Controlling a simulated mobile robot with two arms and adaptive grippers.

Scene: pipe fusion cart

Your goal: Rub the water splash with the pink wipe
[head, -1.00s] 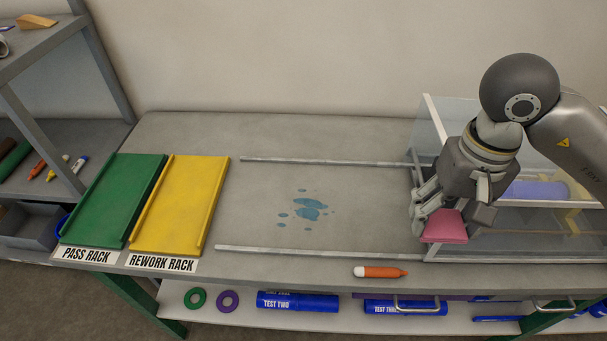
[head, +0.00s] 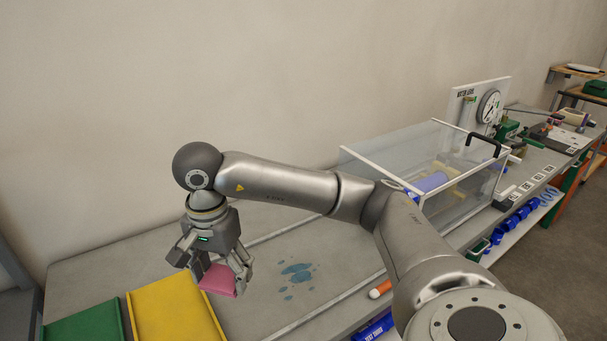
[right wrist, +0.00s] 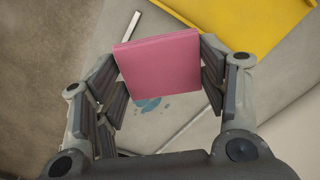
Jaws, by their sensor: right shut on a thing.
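The pink wipe (head: 218,279) is a folded pad held in my right gripper (head: 217,272), above the bench to the left of the splash in the head view. In the right wrist view the wipe (right wrist: 158,68) sits between the fingers of my right gripper (right wrist: 158,78), which are shut on it. The water splash (head: 297,272) is a blue patch with several small drops on the grey bench, between two metal rails. It also shows, partly hidden by the wipe, in the right wrist view (right wrist: 148,104). My left gripper is not in view.
The yellow rework rack (head: 176,312) and the green rack (head: 85,328) lie at the lower left. A clear tank (head: 400,165) stands right of the splash. An orange marker (head: 380,289) lies near the front edge. The bench (head: 110,265) has free room behind the racks.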

